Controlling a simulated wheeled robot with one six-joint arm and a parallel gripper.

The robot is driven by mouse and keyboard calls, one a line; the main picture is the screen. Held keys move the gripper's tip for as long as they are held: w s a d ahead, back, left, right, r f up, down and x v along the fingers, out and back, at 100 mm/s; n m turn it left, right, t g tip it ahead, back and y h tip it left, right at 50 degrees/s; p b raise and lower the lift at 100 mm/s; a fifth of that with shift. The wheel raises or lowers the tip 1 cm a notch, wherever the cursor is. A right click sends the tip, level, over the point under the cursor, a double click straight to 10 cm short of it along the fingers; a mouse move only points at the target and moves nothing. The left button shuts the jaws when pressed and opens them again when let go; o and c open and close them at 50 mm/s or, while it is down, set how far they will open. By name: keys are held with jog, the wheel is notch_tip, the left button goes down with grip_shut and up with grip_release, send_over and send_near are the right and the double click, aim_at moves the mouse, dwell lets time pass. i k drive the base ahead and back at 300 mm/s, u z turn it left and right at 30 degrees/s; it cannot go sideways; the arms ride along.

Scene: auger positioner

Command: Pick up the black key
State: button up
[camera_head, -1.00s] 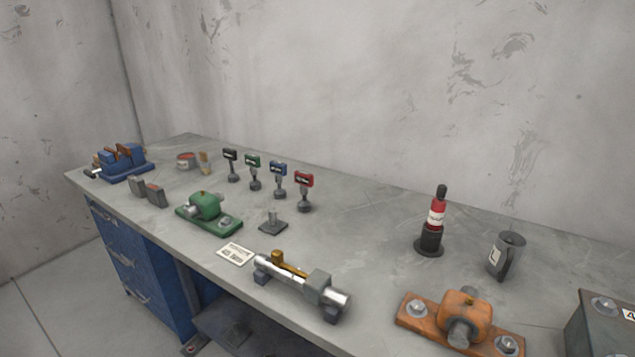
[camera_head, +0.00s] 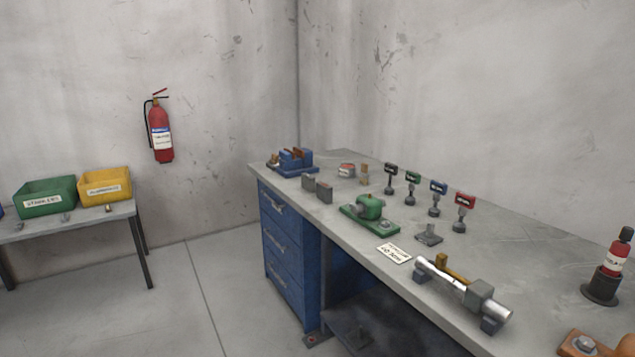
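The black key (camera_head: 390,177) stands upright on the grey workbench, its black labelled head on top of a grey shaft and base. It is the leftmost and farthest of a row of keys. Beside it to the right stand a green key (camera_head: 412,187), a blue key (camera_head: 437,197) and a red key (camera_head: 463,211). The keys stand apart from one another. My gripper is not in view.
The workbench (camera_head: 540,250) also bears a blue vise (camera_head: 293,161), a green machine part (camera_head: 369,209), a metal shaft assembly (camera_head: 463,288) and a red bottle (camera_head: 609,265). A side table with green (camera_head: 45,196) and yellow (camera_head: 104,186) bins stands left. Floor between is clear.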

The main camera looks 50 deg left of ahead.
aim_at(390, 169)
jog(key=u, duration=2.55)
jog(key=k, duration=0.95)
jog(key=z, duration=1)
jog(key=i, duration=1)
